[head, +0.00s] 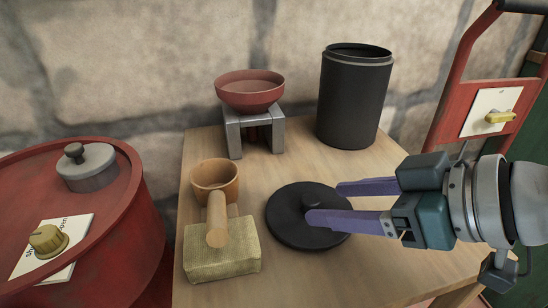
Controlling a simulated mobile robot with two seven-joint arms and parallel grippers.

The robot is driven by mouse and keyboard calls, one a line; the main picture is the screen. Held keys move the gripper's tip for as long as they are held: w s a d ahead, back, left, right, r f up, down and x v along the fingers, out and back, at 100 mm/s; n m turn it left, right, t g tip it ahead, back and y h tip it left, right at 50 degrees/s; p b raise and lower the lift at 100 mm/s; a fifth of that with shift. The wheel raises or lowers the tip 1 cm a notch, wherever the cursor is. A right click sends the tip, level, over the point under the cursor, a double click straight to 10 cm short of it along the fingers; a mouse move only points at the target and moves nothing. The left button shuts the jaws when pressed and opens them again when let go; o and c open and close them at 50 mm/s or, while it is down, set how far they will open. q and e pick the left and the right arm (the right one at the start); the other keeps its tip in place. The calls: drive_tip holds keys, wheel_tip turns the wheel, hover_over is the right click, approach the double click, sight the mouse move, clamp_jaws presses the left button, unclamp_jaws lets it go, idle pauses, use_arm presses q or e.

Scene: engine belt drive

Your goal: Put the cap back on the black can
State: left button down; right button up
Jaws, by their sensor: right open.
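The black can (352,98) stands upright and uncovered at the back right of the wooden table. A round black cap (283,222) with a small knob (312,201) lies flat on the table in front of the can. My right gripper (325,203) comes in from the right with its purple fingers spread. One finger passes over the cap's near right part and the other lies by its far right edge, with the knob near the fingertips. I cannot tell whether a finger touches the cap. My left gripper is not in view.
A red bowl (250,88) sits on a grey metal stand (234,132) left of the can. A wooden cup with a handle (216,185) rests by a yellowish block (222,258). A red drum (120,240) stands left, a red frame (453,85) right.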

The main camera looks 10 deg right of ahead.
sight(316, 201)
drive_tip(key=b+x, duration=0.1)
drive_tip(key=x, duration=0.2)
drive_tip(key=shift+w+a+f, duration=0.1)
drive_tip(key=shift+w+a, duration=0.05)
drive_tip(key=shift+w, duration=0.15)
drive_tip(key=shift+c, duration=0.2)
clamp_jaws()
